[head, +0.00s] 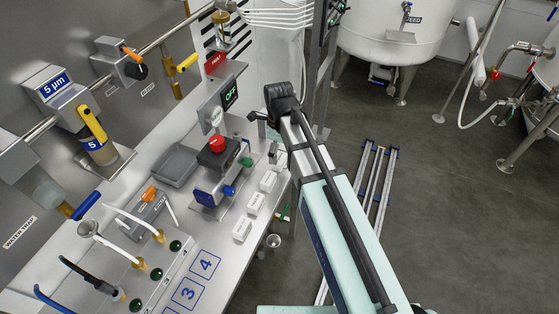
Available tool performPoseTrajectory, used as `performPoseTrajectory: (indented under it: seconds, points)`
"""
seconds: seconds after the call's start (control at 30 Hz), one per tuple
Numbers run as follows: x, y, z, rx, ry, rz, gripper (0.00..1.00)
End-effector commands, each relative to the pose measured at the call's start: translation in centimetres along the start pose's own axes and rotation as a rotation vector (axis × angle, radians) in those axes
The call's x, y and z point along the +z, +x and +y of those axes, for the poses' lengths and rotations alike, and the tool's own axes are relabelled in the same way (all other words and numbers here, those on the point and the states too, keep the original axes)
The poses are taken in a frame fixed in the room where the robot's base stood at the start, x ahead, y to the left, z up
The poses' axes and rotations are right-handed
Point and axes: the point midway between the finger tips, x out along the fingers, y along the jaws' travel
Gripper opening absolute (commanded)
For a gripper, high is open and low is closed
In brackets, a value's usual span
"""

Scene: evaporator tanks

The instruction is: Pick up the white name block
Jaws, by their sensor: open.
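Three small white blocks stand in a row near the right edge of the steel bench: a far one (268,181), a middle one (255,203) and a near one (242,229). Each has small dark marking that I cannot read, so I cannot tell which is the name block. My gripper (260,122) is at the end of the arm, above the bench's right side and beyond the far block. It is open, with nothing visible in it. The dark wrist partly hides it, and its fingers are hard to make out.
A device with a red button (217,144) and blue knob stands left of the blocks. An OFF display (230,95) rises near my gripper. Blue-framed numbers (187,291) mark the clear front of the bench. A small metal cup (273,241) is at right.

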Motion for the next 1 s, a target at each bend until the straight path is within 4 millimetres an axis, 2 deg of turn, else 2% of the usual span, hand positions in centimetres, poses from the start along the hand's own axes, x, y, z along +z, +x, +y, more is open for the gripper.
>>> performPoseTrajectory:
  seconds: [0.17, 0.5, 0.87, 0.97, 1.0]
  points:
    - [-0.1, 1.0, 0.1, 0.002, 0.000, 0.002, 0.90]
    - [-0.2, 4.5, 0.1, 0.001, 0.000, 0.001, 0.90]
    - [-0.2, 5.1, 0.0, 0.000, 0.000, 0.000, 0.90]
    - [-0.2, 5.1, 0.1, 0.000, 0.000, 0.000, 0.58]
    - [-0.2, 5.1, 0.1, 0.000, 0.000, 0.000, 0.44]
